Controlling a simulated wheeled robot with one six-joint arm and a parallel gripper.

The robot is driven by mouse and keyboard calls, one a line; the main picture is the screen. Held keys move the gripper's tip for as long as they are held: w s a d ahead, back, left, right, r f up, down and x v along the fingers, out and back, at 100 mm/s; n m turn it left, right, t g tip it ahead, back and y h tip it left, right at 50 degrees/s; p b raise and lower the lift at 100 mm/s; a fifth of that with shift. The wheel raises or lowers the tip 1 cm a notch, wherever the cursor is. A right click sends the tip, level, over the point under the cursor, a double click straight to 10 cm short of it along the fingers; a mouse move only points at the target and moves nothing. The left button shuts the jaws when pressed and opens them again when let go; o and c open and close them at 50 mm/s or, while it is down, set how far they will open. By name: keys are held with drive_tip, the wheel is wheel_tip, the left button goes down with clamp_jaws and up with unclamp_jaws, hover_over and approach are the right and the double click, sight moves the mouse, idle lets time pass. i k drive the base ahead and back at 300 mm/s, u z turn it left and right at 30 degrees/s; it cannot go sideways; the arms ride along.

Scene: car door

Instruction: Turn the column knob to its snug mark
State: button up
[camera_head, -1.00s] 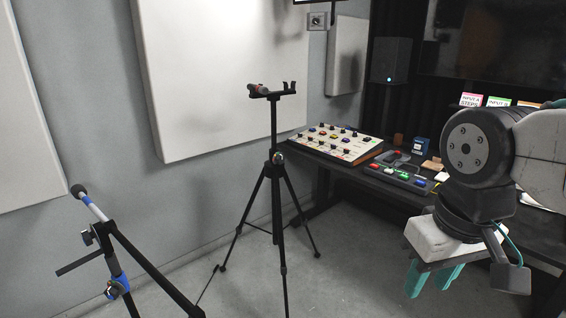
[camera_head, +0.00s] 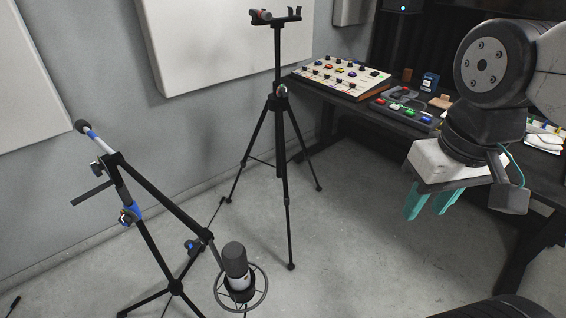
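A black boom stand with a knob and blue collar (camera_head: 130,215) on its column is at the left. Another blue knob (camera_head: 193,246) sits lower on that stand. A tripod stand in the middle also has a knob (camera_head: 281,90) on its column. I cannot tell which knob the task means, and no snug mark can be made out at this size. My gripper (camera_head: 427,211) hangs at the right with its teal fingers pointing down and apart, empty. It is well away from every knob.
A microphone in a ring mount (camera_head: 236,268) hangs on the boom's lower right end. A desk (camera_head: 357,120) with a mixer (camera_head: 340,76) stands behind my gripper. The tripod's spread legs (camera_head: 287,190) stand on the floor. Bare floor (camera_head: 350,240) lies between tripod and desk.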

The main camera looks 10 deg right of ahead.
sight(284, 92)
drive_tip(key=z, duration=0.1)
drive_tip(key=k, duration=0.4)
drive_tip(key=z, duration=1.25)
drive_tip(key=i, duration=0.75)
drive_tip(key=u, duration=0.9)
drive_tip(key=i, duration=0.85)
drive_tip(key=u, duration=0.85)
